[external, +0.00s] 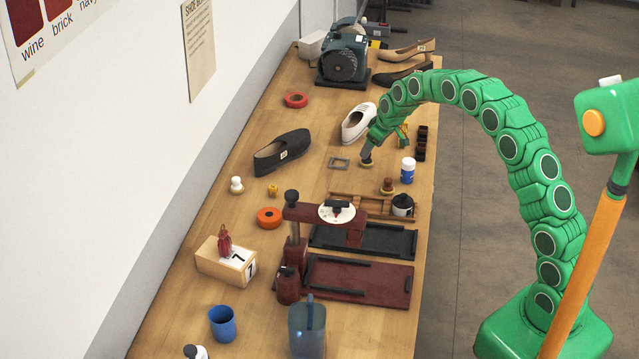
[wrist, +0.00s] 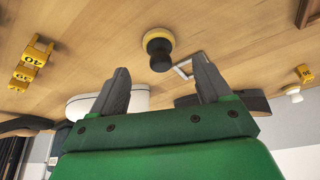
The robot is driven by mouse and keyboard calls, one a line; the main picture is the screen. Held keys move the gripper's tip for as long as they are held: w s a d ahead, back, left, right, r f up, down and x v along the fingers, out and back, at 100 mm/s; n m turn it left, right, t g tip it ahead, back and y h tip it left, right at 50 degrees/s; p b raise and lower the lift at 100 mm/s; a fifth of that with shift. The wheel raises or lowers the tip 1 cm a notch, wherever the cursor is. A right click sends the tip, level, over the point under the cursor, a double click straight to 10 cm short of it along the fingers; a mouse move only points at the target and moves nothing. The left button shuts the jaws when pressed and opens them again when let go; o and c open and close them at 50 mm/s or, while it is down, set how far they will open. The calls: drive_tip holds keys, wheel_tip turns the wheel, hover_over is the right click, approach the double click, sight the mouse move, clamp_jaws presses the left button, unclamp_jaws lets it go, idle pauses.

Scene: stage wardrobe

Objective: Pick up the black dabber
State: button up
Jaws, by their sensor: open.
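The black dabber, a black knob on a round yellow base, stands on the table in the wrist view (wrist: 159,50). Its yellow base shows just below the end of my arm in the external view (external: 366,163). My gripper's two grey fingers (wrist: 162,74) are open and empty in the wrist view. The dabber appears between and beyond the fingertips, with no visible contact. In the external view my gripper (external: 368,150) hangs close over the dabber and hides part of it.
A grey square frame (external: 339,163) lies left of the dabber. A white shoe (external: 358,122) and black shoe (external: 282,152) are near. A blue-white bottle (external: 408,170) and a brown dabber (external: 387,186) stand to the right. Yellow number tags (wrist: 35,52) lie nearby.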

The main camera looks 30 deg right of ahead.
drive_tip(key=shift+x, duration=2.65)
drive_tip(key=c, duration=1.1)
